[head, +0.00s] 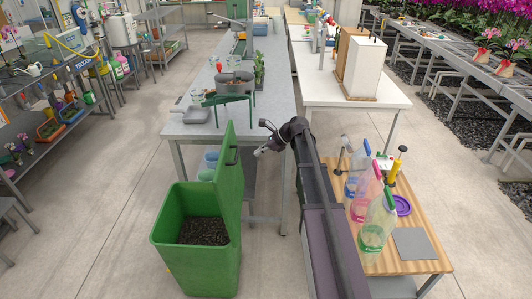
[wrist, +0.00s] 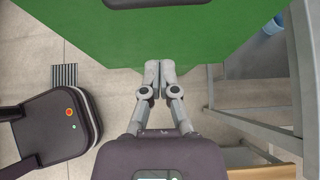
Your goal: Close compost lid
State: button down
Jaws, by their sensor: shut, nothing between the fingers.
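The green compost bin (head: 190,262) stands on the floor, its top open, with dark compost (head: 204,232) inside. Its green lid (head: 230,178) stands upright, hinged at the bin's right side, with a dark handle (head: 233,155) near its top. My gripper (head: 261,152) is to the right of the lid, at about the handle's height, on the lid's outer side. In the wrist view my gripper (wrist: 159,68) has its fingertips together, with nothing between them. The green lid (wrist: 160,35) fills the top of that view just beyond the fingertips; I cannot tell whether they touch it.
A long grey table (head: 270,85) stands behind the bin. Grey table legs (wrist: 298,80) show at the right of the wrist view. The floor left of the bin is clear.

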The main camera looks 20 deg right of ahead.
jog(key=shift+w+a+f, duration=0.15)
jog(key=shift+w+a, duration=0.15)
jog(key=shift+a, duration=0.55)
jog(key=shift+w+a+f, duration=0.1)
jog(key=shift+w+a, duration=0.2)
jog(key=shift+a, duration=0.6)
jog(key=shift+w+a+f, duration=0.15)
jog(key=shift+w+a, duration=0.15)
jog(key=shift+a, duration=0.55)
